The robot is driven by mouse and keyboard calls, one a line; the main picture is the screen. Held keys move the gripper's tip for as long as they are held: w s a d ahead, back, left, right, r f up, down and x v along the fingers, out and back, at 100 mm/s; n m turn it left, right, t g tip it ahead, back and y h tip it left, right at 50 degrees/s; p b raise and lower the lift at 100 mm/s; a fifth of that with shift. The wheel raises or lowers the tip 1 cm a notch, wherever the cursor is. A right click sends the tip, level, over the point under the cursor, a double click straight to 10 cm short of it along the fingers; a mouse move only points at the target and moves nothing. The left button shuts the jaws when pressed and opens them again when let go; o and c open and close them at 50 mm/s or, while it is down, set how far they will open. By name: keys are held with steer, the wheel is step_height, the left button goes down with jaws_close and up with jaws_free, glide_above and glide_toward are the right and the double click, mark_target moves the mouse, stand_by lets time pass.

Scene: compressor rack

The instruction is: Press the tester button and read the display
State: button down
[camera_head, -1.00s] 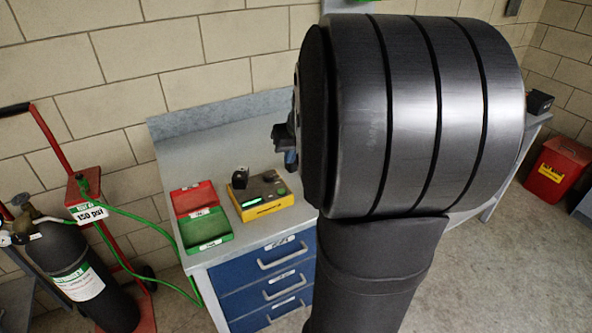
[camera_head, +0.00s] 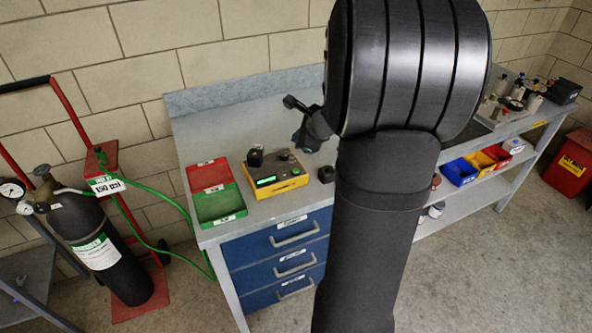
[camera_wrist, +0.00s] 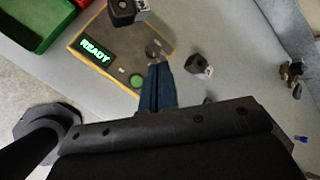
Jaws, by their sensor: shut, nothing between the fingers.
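The yellow tester (camera_head: 281,186) stands on the bench, and its grey top shows in the wrist view (camera_wrist: 108,68). Its lit display (camera_wrist: 96,51) reads READY in green. A round green button (camera_wrist: 136,80) sits on the top, lower right of the display. A black block (camera_head: 256,157) sits at the tester's back edge. My gripper (camera_wrist: 158,68) is shut and empty, its blue fingers just right of the button over the tester's edge. Whether the fingertips touch anything, I cannot tell.
A red and green open box (camera_head: 217,222) lies left of the tester. A small black cube (camera_head: 326,174) stands right of it, near my fingers in the wrist view (camera_wrist: 198,65). Further right are a shelf with coloured bins (camera_head: 459,172). A gas cylinder (camera_head: 112,262) stands left.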

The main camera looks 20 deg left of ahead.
mark_target(296, 171)
stand_by(0.4)
steer(key=shift+f, duration=4.45)
steer(key=shift+f, duration=0.1)
steer(key=shift+f, duration=0.3)
steer(key=shift+f, duration=0.4)
steer(key=shift+r, duration=0.8)
